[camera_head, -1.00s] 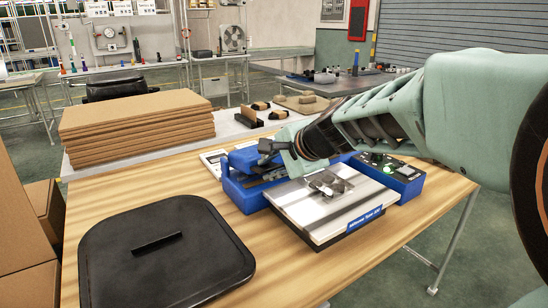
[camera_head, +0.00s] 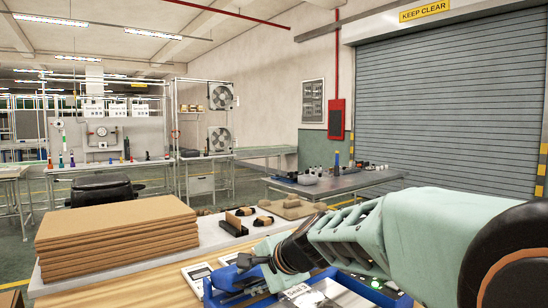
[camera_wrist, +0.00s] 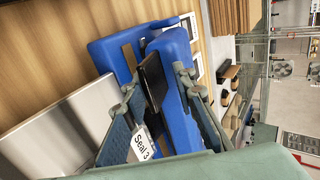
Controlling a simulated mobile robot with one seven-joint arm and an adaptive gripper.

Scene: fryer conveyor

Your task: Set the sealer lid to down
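The blue sealer (camera_head: 222,283) stands on the wooden table at the bottom edge of the head view, mostly cut off. In the wrist view its blue body (camera_wrist: 174,52) and silver plate (camera_wrist: 62,132) show, with a white "Seal 3" label (camera_wrist: 142,145). A black bar (camera_wrist: 153,78) lies along the blue part, between the fingers in the picture. My gripper (camera_wrist: 157,84) is over the sealer, its two fingers apart. It also shows at the sealer's left in the head view (camera_head: 262,258). Contact with the bar and the lid's exact angle are unclear.
A stack of cardboard sheets (camera_head: 118,240) stands left of the sealer. Small brown and black items (camera_head: 240,222) lie on the pale table behind. A grey bench (camera_head: 335,184) stands further back, before a roller shutter (camera_head: 450,110).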

